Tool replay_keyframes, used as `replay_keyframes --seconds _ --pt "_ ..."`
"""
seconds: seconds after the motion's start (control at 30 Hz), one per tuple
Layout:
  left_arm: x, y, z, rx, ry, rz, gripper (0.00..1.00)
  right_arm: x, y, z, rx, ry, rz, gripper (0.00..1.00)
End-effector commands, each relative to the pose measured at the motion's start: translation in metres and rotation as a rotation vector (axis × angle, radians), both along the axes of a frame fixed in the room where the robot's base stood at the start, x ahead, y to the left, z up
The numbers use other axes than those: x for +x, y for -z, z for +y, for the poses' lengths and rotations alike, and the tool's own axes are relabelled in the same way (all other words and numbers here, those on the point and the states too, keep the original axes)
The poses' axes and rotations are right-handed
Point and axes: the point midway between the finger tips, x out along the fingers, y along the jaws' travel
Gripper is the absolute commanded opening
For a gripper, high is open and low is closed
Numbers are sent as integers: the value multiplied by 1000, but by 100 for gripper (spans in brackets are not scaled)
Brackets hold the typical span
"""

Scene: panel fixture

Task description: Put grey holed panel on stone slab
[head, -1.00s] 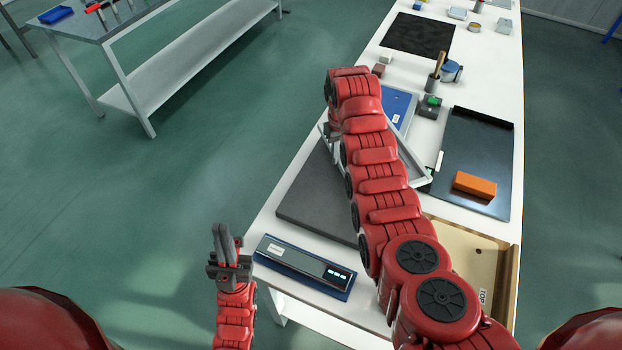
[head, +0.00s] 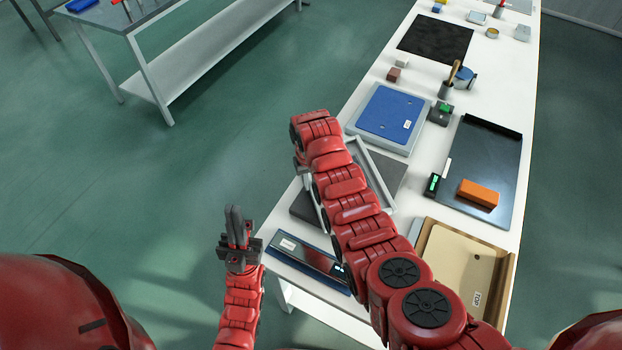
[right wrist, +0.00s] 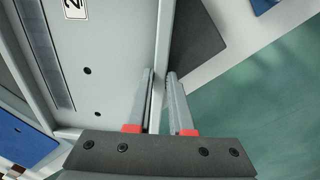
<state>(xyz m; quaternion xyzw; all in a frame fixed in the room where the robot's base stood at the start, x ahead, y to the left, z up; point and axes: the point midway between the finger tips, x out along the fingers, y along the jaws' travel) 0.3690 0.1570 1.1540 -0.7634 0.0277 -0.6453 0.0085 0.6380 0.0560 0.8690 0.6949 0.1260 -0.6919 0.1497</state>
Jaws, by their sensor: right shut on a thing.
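The grey holed panel (right wrist: 115,45) fills the left of the right wrist view, with small dark holes, a raised rim and a numbered label. In the head view only part of its pale frame (head: 372,170) shows beside my right arm, above the dark grey stone slab (head: 392,172). The slab also shows in the right wrist view (right wrist: 198,42), beyond the panel's edge. My right gripper (right wrist: 160,76) is shut on the panel's rim; my arm hides it in the head view. My left gripper (head: 236,222) is empty, its fingers together, left of the table.
A blue panel (head: 388,112) on a pale base lies behind the slab. A scale (head: 300,258) stands in front. A cream panel in a wooden tray (head: 455,265) and a dark tray (head: 480,150) with an orange block (head: 478,194) lie to the right.

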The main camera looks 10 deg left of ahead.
Motion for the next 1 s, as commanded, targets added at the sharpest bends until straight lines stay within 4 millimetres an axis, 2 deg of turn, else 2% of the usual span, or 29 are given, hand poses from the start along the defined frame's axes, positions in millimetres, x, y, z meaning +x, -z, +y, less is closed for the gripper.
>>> replay_keyframes --seconds 0.2,0.23,0.37,0.4,0.77,1.0 --pt "0 0 0 0 0 0 0 1 1 0 2 0 -5 0" --pt "0 0 0 0 0 0 0 1 1 1 2 0 -5 24" --pt "0 0 0 0 0 0 0 1 1 1 2 0 -5 47" --pt "0 0 0 0 0 0 0 1 1 1 2 0 -3 50" --pt "0 2 0 0 0 0 0 1 -2 1 2 0 -4 50" --pt "0 14 0 0 0 0 0 2 -31 2 6 1 -11 50"
